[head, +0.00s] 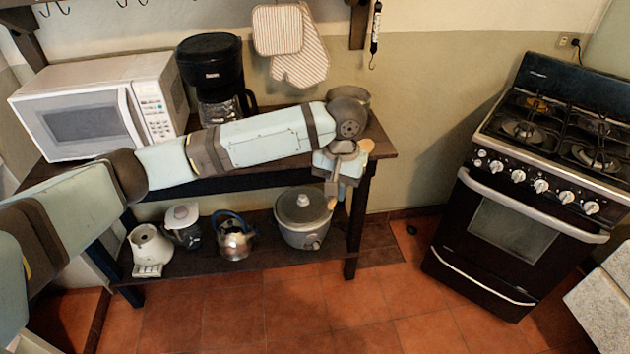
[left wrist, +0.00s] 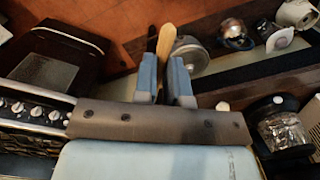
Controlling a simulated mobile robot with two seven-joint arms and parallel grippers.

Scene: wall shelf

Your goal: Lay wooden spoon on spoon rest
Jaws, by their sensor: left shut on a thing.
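The wooden spoon (left wrist: 165,42) shows in the left wrist view as a tan length of wood between the two blue fingers of my left gripper (left wrist: 167,82), which is shut on it. In the head view my left gripper (head: 333,188) is near the table's right end, pointing down, and a small tan tip of the spoon (head: 332,203) shows below it. A tan piece beside the wrist may be part of the spoon or another thing; I cannot tell. I cannot make out the spoon rest; my arm hides part of the tabletop. My right gripper is not in view.
The table (head: 383,142) holds a white microwave (head: 95,105) and a black coffee maker (head: 212,75). The lower shelf holds a rice cooker (head: 303,215) and a kettle (head: 233,240). A stove (head: 530,180) stands right, past open floor.

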